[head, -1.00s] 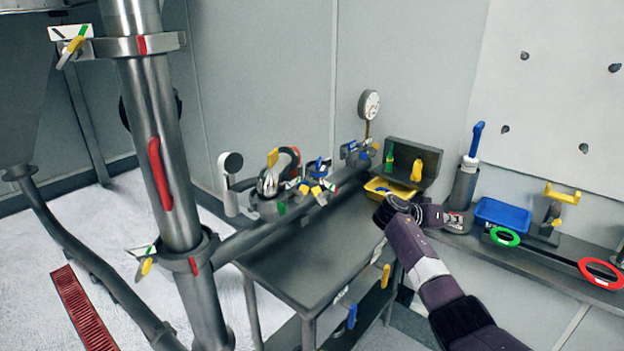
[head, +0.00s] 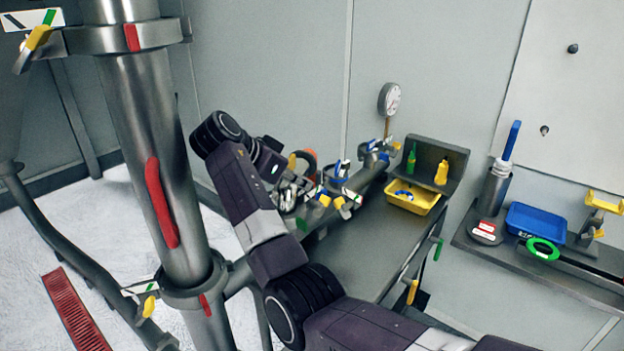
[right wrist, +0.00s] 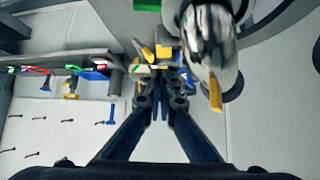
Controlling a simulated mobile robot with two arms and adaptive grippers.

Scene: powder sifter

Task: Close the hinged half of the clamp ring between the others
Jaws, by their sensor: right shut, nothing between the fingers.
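Several clamp fittings with yellow, green and blue handles sit along the grey pipe on the bench. In the head view, a middle cluster (head: 341,190) lies between one at the pipe's far end (head: 377,154) and metal parts partly hidden by my right arm. Which piece is the hinged half, and whether it stands open, is too small to tell. My right gripper (head: 298,190) is by this cluster, shut and empty. In the right wrist view its fingertips (right wrist: 168,88) are together, just below yellow and green clamp parts (right wrist: 160,58). My left gripper is out of view.
A steel column with an upper ring (head: 125,37) and a lower ring (head: 190,287) stands at left. A shiny, blurred metal part (right wrist: 208,45) is close right of my fingers.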

